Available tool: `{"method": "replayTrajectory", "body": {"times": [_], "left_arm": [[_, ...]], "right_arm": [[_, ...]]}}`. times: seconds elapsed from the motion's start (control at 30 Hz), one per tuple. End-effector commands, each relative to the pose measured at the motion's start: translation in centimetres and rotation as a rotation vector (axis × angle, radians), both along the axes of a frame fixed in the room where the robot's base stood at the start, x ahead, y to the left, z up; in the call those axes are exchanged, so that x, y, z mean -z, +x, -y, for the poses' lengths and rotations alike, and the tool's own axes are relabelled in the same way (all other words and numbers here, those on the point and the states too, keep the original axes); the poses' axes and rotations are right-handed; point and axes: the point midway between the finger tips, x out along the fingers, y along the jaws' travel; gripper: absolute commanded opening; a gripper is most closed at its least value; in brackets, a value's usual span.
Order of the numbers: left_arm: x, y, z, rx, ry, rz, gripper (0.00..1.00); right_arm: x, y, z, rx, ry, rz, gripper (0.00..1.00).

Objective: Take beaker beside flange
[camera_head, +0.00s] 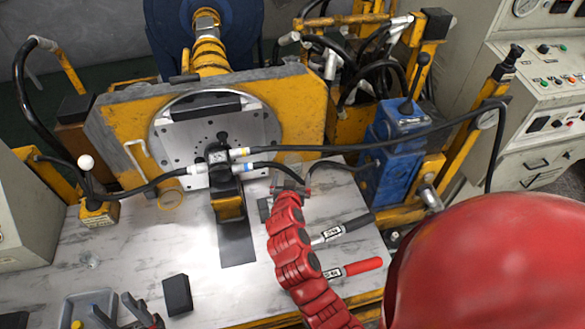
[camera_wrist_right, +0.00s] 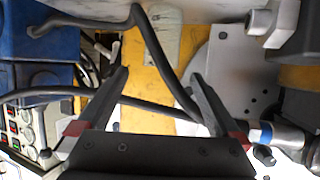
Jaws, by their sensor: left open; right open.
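The grey flange plate (camera_head: 180,140), round with bolt holes, stands upright on a yellow frame in the head view. It also shows at the right of the right wrist view (camera_wrist_right: 235,75). My right gripper (camera_head: 290,172) is over the bench, right of the flange, partly hidden by cables. In the wrist view (camera_wrist_right: 160,75) its fingers are open, with a black hose across them.
Black hoses (camera_head: 330,150) run across the flange area to the right. Red-handled (camera_head: 362,266) and black-handled (camera_head: 357,222) tools lie right of my arm. The left middle bench is mostly clear.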

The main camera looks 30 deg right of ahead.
Motion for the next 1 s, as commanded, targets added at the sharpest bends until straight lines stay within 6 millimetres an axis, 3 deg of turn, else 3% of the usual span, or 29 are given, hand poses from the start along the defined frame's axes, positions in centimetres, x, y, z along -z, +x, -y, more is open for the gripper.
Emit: {"method": "replayTrajectory", "body": {"times": [0.23,0.57,1.0], "left_arm": [[-1.2,0.0,0.0,0.0,0.0,0.0,0.5],[-1.7,0.0,0.0,0.0,0.0,0.0,0.5],[-2.8,0.0,0.0,0.0,0.0,0.0,0.5]], "right_arm": [[1.2,3.0,1.9,0.0,-0.002,0.002,1.0],[2.1,4.4,2.8,-0.001,-0.001,0.001,1.0],[3.9,7.9,4.7,-0.001,-0.001,0.003,1.0]]}}
